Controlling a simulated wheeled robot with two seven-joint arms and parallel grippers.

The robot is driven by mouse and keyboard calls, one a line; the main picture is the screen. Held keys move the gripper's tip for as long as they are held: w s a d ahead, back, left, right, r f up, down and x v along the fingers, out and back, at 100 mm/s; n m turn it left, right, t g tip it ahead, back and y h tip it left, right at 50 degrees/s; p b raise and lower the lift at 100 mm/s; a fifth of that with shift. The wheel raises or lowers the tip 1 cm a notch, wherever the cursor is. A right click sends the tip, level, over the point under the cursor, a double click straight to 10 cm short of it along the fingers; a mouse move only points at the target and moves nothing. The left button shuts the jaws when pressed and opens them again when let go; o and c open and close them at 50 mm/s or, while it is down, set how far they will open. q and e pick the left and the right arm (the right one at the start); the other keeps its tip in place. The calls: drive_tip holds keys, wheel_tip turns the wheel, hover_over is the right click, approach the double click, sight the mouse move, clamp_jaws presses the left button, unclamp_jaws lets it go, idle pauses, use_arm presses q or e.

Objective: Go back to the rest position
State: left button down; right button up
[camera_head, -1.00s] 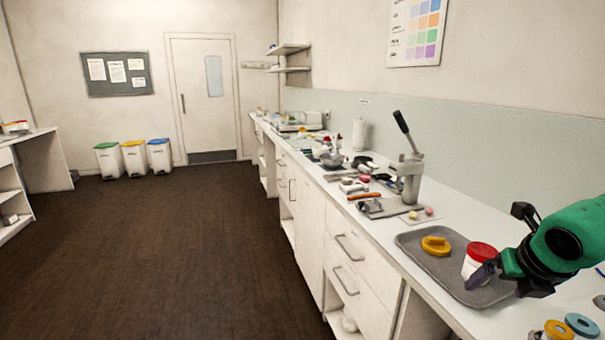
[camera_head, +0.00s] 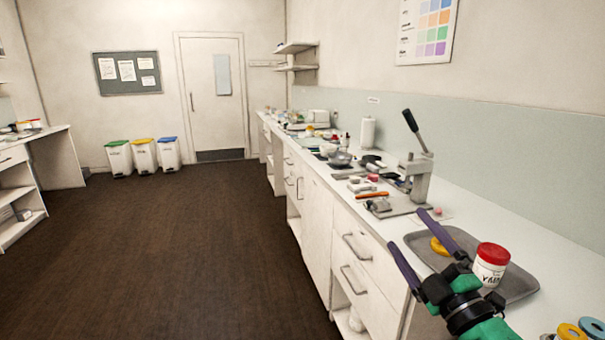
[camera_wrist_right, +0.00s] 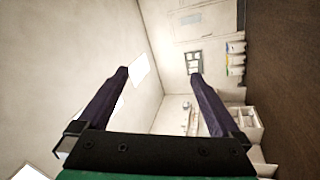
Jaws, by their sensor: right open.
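My right gripper (camera_head: 421,247) is in the lower right of the head view, raised in front of the counter edge with its two purple fingers spread wide. Nothing is between the fingers. In the right wrist view the same open fingers (camera_wrist_right: 160,78) frame only the wall and the room. A white jar with a red lid (camera_head: 490,265) stands upright on the grey tray (camera_head: 520,286), just right of the gripper and apart from it. A yellow ring-shaped piece (camera_head: 439,246) on the tray is partly hidden behind a finger. My left gripper is not in view.
The white counter (camera_head: 560,265) runs along the right wall. A lever press (camera_head: 417,172) stands behind the tray. Yellow and blue rings (camera_head: 592,328) lie at the lower right. The dark floor (camera_head: 180,250) to the left is clear, with three bins (camera_head: 143,155) at the back.

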drive_tip(key=s+d+f+m+g+h, duration=0.2)
drive_tip(key=d+f+m+g+h, duration=0.15)
drive_tip(key=f, duration=0.35)
drive_tip(key=s+d+f+m+g+h, duration=0.2)
drive_tip(key=f+m, duration=0.3)
drive_tip(key=f, duration=0.1)
drive_tip(key=s+d+f+m+g+h, duration=0.1)
drive_tip(key=d+f+m+g+h, duration=0.2)
drive_tip(key=f+m, duration=0.3)
drive_tip(key=s+a+f+g+y, duration=0.1)
drive_tip(key=s+a+f+g, duration=0.25)
drive_tip(key=s+f, duration=0.45)
drive_tip(key=s+a+f+g+y, duration=0.2)
drive_tip(key=s+f+g, duration=0.3)
drive_tip(key=s+f, duration=0.2)
wheel_tip(320, 180, down, 22)
drive_tip(key=s+g, duration=0.1)
drive_tip(key=s, duration=0.2)
drive_tip(key=s+d+f+g, duration=0.1)
drive_tip(key=s+d+f, duration=0.2)
drive_tip(key=s+f, duration=1.3)
drive_tip(key=shift+s, duration=0.45)
